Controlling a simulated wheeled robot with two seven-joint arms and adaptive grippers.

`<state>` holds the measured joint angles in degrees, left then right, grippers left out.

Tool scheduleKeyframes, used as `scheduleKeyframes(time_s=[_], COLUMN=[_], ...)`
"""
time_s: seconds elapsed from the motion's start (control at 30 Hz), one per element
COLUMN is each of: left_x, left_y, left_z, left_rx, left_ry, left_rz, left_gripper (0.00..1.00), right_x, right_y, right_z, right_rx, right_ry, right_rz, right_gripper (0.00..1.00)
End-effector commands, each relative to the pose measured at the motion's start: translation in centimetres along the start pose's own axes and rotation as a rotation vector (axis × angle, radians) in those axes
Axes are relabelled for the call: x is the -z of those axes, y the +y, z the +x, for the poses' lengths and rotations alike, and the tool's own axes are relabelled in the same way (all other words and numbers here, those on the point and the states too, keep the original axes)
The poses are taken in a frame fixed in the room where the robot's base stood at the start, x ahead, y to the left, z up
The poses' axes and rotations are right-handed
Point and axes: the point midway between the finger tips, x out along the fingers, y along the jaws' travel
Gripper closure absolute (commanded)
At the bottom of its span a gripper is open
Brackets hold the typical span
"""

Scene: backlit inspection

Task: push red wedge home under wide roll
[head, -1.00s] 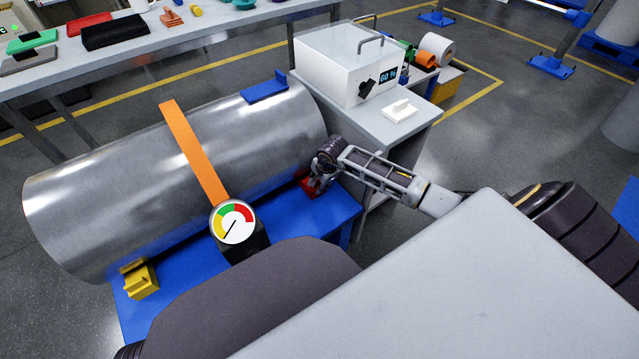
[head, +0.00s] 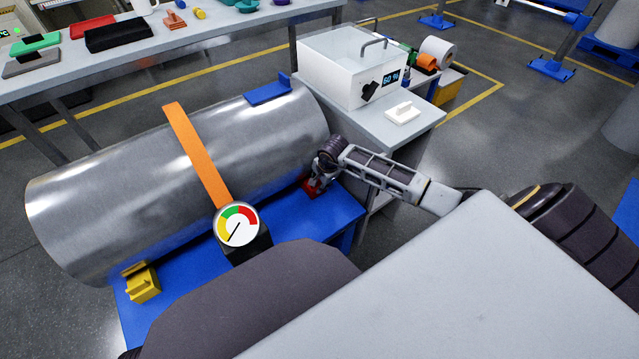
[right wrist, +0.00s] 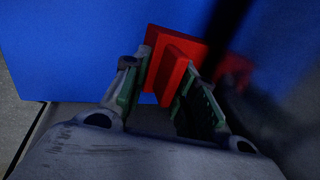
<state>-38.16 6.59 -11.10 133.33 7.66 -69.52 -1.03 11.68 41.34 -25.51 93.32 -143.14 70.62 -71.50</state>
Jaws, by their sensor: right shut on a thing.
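The wide roll (head: 110,190) is a big shiny metal cylinder lying on a blue stand (head: 200,275), with an orange strap (head: 195,155) over it. The red wedge (head: 310,188) sits on the stand at the roll's right end, partly hidden by my gripper. My right gripper (head: 318,182) is at the wedge. In the right wrist view, its fingers (right wrist: 160,90) are on both sides of the upright grip of the red wedge (right wrist: 172,65), shut on it. Whether the wedge touches the roll cannot be told. My left gripper is not in view.
A yellow wedge (head: 143,286) stands at the roll's left end. A round gauge (head: 237,224) with a green, yellow and red dial stands in front. A blue block (head: 268,91) shows behind the roll. A grey cabinet (head: 425,122) with a white box (head: 345,75) stands close beyond the right arm.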

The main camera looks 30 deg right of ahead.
Motion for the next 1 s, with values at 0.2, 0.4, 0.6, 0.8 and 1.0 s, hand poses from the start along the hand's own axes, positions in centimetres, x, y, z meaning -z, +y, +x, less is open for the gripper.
scheduleKeyframes(time_s=[0.2, 0.4, 0.6, 0.8, 1.0], left_x=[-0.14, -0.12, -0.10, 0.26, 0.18], left_y=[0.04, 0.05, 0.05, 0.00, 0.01], left_z=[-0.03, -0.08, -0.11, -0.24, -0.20], left_rx=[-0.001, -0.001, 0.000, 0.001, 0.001], left_ry=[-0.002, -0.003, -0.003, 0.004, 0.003], left_rz=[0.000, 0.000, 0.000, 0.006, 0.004], left_gripper=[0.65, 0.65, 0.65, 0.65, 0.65], right_x=[0.00, 0.02, 0.05, 0.08, 0.14], right_y=[0.62, 0.45, 0.23, 0.05, -0.11], right_z=[0.59, 0.49, 0.36, 0.25, -0.24], right_rx=[-0.011, -0.008, -0.003, 0.001, 0.004], right_ry=[0.002, 0.002, 0.002, 0.002, 0.002], right_rz=[0.000, 0.000, 0.001, 0.002, 0.002], right_gripper=[0.57, 0.47, 0.47, 0.47, 0.47])
